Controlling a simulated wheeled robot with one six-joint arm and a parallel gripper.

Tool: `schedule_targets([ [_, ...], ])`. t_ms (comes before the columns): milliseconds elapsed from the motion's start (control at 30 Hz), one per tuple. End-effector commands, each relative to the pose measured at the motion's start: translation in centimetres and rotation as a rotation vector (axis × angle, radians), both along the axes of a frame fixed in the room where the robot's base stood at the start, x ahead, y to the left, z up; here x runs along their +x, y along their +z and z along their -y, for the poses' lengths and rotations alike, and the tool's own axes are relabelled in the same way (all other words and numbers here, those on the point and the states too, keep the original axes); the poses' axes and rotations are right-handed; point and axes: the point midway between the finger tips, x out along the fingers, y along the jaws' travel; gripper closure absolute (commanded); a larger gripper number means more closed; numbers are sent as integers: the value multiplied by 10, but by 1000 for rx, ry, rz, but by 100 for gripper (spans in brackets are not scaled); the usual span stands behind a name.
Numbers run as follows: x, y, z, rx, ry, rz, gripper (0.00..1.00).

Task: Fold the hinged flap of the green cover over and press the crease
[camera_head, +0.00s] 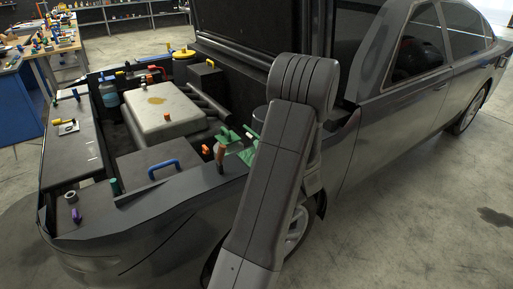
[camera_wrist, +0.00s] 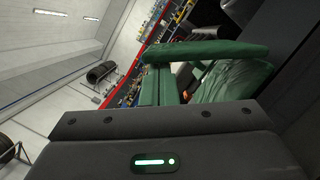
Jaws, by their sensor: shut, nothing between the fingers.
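The green cover (camera_head: 247,154) lies at the near right side of the engine bay, partly hidden behind my arm. In the wrist view the cover (camera_wrist: 230,82) is a wrinkled green sheet, with a long raised green part (camera_wrist: 205,50) across it that looks like the flap, standing off the sheet. My gripper (camera_wrist: 160,72) is shut and empty, close below the left end of that raised part. Whether the fingers touch it, I cannot tell. In the head view my arm hides most of my gripper.
A pale engine cover (camera_head: 165,112), a dark box with a blue handle (camera_head: 163,170) and an orange-brown handle (camera_head: 220,157) are near the cover. Tape (camera_head: 70,197) and a purple item (camera_head: 77,215) lie on the left front edge. A workbench (camera_head: 40,52) stands at the back left.

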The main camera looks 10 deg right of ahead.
Motion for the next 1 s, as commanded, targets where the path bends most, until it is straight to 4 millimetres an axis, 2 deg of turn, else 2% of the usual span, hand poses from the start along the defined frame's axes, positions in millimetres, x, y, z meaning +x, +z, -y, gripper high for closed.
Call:
schedule_targets([
  [767, 2, 5, 5, -3, 1, 1, 100],
  [1000, -5, 1, 6, -3, 4, 0, 100],
])
